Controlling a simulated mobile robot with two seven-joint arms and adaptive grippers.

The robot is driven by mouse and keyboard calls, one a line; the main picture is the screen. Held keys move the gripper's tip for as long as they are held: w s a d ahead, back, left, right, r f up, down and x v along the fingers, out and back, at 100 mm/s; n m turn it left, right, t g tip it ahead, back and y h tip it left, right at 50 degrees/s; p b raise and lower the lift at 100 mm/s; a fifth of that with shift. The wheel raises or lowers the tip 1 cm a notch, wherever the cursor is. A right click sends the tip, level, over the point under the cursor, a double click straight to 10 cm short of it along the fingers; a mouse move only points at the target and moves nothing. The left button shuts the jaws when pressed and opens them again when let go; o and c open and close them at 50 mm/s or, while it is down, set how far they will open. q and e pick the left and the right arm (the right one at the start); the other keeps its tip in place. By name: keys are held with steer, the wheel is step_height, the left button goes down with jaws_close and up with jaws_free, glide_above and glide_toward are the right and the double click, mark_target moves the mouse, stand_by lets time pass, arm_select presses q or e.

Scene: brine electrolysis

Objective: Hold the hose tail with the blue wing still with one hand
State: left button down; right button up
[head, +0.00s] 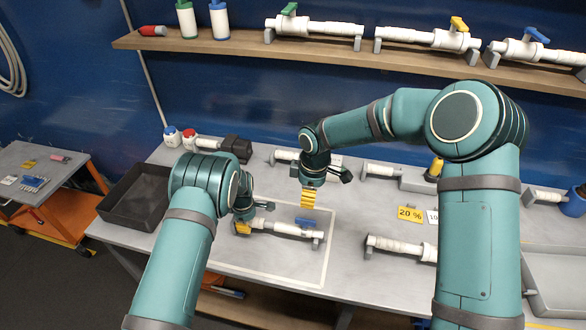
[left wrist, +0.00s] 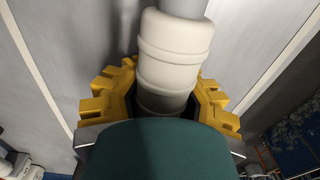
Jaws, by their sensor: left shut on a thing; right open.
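The white hose tail with the blue wing (head: 284,229) lies across the marked area of the table in the head view, its blue wing toward its right end. My left gripper (head: 243,227) is shut on its left end. In the left wrist view the yellow fingers of my left gripper (left wrist: 160,100) sit on both sides of the white ribbed body (left wrist: 170,62); my own wrist hides the lower part of the grip. My right gripper (head: 308,200) is open and empty, pointing down above the hose tail near the blue wing.
A dark empty tray (head: 137,198) stands on the table at the left. Another white fitting (head: 400,248) lies to the right, near a yellow "20 %" card (head: 410,214). More valves rest on the wooden shelf (head: 220,45). My right arm covers part of the table's right side.

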arm_select(q)
steer(key=c, duration=0.8)
jaws_free()
steer(key=shift+c, duration=0.2)
steer(key=shift+r, duration=0.15)
step_height(320, 180, up, 12)
steer(key=shift+f, duration=0.15)
steer(key=shift+s, duration=0.1)
